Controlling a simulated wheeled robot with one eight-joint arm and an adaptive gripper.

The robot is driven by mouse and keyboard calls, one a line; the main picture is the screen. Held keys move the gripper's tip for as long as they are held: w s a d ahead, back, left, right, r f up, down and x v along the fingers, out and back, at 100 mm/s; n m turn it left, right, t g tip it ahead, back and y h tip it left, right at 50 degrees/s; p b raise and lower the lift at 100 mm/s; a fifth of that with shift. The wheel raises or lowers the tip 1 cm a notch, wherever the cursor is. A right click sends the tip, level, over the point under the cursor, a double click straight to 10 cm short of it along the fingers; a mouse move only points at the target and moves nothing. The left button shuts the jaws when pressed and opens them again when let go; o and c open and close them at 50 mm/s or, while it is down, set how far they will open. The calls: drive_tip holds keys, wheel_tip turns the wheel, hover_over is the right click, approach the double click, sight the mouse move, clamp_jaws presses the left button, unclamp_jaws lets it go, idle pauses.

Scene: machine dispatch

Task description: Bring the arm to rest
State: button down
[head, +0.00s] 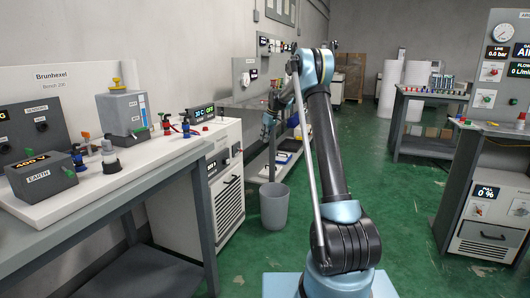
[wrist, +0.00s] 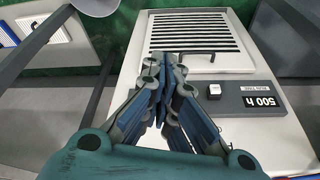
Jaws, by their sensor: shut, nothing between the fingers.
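My arm (head: 325,150) rises from my base in the middle of the head view, bends at a high elbow, and its far part reaches away and down to the left. My gripper (wrist: 162,62) points forward in the wrist view, its blue-grey fingers drawn together at the tips with nothing between them. It is in front of a pale machine cabinet (wrist: 265,130) with a slotted vent and a "500 h" display. Whether the fingertips touch the cabinet cannot be told. In the head view the gripper is small and partly behind the arm.
A left bench (head: 150,165) carries boxes and coloured connectors. A white cabinet (head: 228,190) with a vent and a grey bin (head: 274,205) stand left of my arm. A right bench (head: 495,130) and a back table (head: 430,95) flank open green floor (head: 400,215).

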drive_tip(key=s+d+r+m+h, duration=0.15)
drive_tip(key=s+d+r, duration=0.25)
drive_tip(key=s, duration=0.8)
drive_tip(key=s+d+r+m, duration=0.2)
drive_tip(key=s+d+r, duration=0.2)
drive_tip(key=s, duration=0.7)
drive_tip(key=s+d+r+m, duration=0.2)
drive_tip(key=s+d+r, duration=0.2)
drive_tip(key=s, duration=0.8)
drive_tip(key=s+d+f+m, duration=0.1)
drive_tip(key=s+f, duration=0.4)
drive_tip(key=s, duration=0.6)
drive_tip(key=s+d+f+m+h, duration=0.1)
drive_tip(key=s+d+f, duration=0.3)
drive_tip(key=s, duration=0.7)
drive_tip(key=s+d+f+m, duration=0.2)
drive_tip(key=s+f, duration=0.5)
drive_tip(key=s, duration=0.4)
drive_tip(key=shift+d+f+h, duration=0.2)
drive_tip(key=shift+f+h, duration=0.15)
